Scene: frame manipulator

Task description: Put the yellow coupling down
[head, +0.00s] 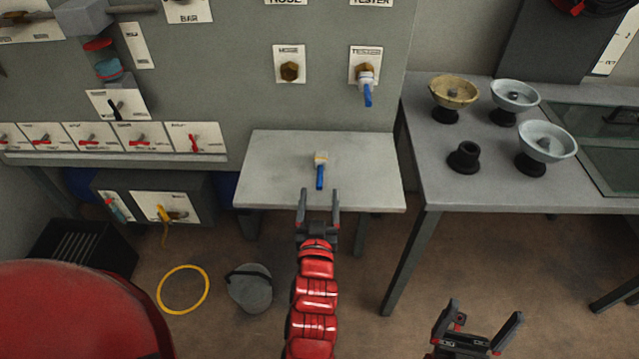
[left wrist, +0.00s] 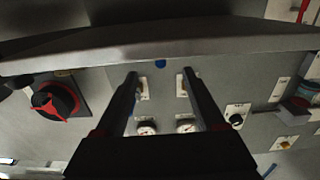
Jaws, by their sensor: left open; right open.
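A small coupling (head: 320,157) with a pale cream-yellow body and a blue lever lies on the grey shelf (head: 270,170). Its blue lever points toward the shelf's front edge. My left gripper (head: 318,195) is open and empty at that front edge, just in front of the lever. In the left wrist view the open fingers (left wrist: 160,82) have a small blue tip (left wrist: 160,63) showing between and beyond them, at the shelf edge (left wrist: 230,42). The coupling's body is hidden there. My right gripper (head: 480,330) is open and empty, low at the right, over the floor.
A brass fitting (head: 289,71) and a tester fitting with a blue lever (head: 366,80) are on the wall panel above. Several bowls and a black stand (head: 464,157) are on the right table (head: 430,185). A yellow ring (head: 183,267) and grey bucket (head: 250,290) are on the floor.

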